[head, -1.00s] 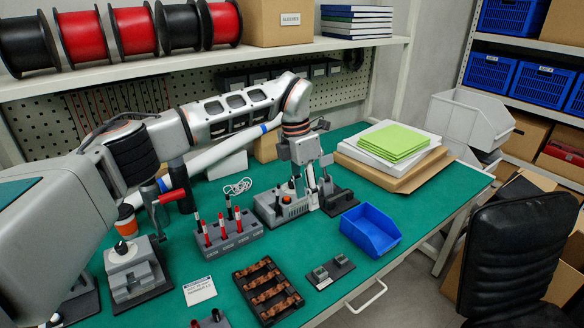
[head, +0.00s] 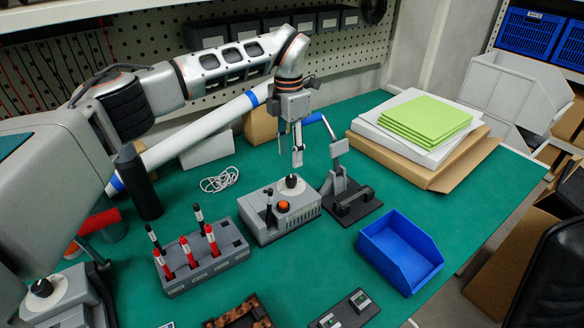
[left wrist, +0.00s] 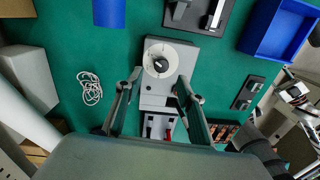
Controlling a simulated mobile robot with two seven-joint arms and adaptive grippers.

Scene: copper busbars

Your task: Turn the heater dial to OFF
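The heater (head: 284,217) is a grey box on the green bench, with an orange button and a small black lever. Its dial (head: 291,182) is a black knob on a white disc on top. In the left wrist view the dial (left wrist: 161,65) shows face-on, its pointer toward the upper left; any lettering is too small to read. My left gripper (head: 297,158) points down just above the dial. In the wrist view its fingers (left wrist: 159,77) are spread on either side of the heater, open and empty. What seems to be my right gripper (left wrist: 294,92) shows small at the right edge, its fingers unclear.
A press stand with a blue handle (head: 338,150) stands close right of the heater. A rack of red and black pens (head: 190,262) is at its front left. A blue bin (head: 400,250) lies to the right. A white cable (head: 220,180) is behind left.

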